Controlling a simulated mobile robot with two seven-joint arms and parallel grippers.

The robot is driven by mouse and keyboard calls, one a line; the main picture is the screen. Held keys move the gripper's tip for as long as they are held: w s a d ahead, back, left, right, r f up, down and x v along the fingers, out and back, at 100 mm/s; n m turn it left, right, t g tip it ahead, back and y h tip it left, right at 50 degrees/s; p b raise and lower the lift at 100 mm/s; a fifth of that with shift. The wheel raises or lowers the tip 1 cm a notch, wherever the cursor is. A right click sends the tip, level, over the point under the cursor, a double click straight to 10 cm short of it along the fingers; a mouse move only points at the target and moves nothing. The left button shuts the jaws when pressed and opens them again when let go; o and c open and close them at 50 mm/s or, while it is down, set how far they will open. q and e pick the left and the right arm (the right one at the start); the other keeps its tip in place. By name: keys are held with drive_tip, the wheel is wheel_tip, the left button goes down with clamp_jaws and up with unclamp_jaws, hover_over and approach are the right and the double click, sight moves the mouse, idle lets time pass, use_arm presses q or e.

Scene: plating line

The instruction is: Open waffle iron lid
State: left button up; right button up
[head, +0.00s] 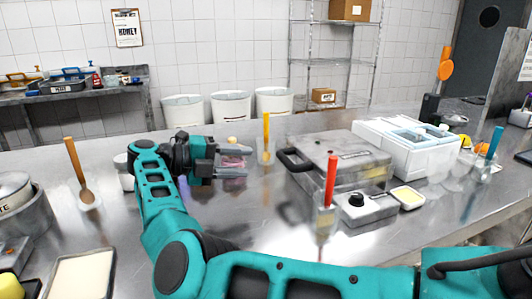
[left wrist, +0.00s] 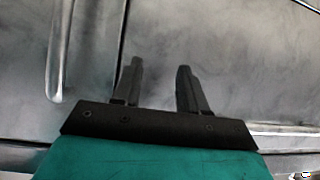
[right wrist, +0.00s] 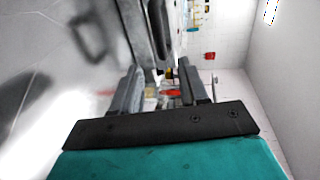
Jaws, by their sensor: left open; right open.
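The waffle iron (head: 345,155) is a grey metal box on the steel table, right of centre in the head view. Its lid is down, and its black loop handle (head: 291,160) points left. A control box with a black knob (head: 355,200) sits at its front. My right gripper (head: 244,162) is open and empty, left of the handle and apart from it, fingers pointing right. In the right wrist view the handle (right wrist: 160,35) appears beyond the fingers. My left gripper (left wrist: 158,80) is open and empty over a grey metal surface; it is outside the head view.
A red-handled utensil (head: 331,180) stands in a clear holder before the iron. A yellow-handled one (head: 266,135) stands behind my right gripper. A white container (head: 410,145) is right of the iron, and a small yellow-filled dish (head: 408,197) lies nearby. Bare table (head: 265,205) lies left of the iron.

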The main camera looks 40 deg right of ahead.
sight(283, 162)
drive_tip(key=x, duration=0.4)
drive_tip(key=p+x, duration=0.1)
drive_tip(key=x, duration=0.7)
drive_tip(key=shift+w+d+p, duration=0.2)
drive_tip(key=shift+d+p, duration=0.15)
drive_tip(key=shift+p, duration=0.05)
clamp_jaws()
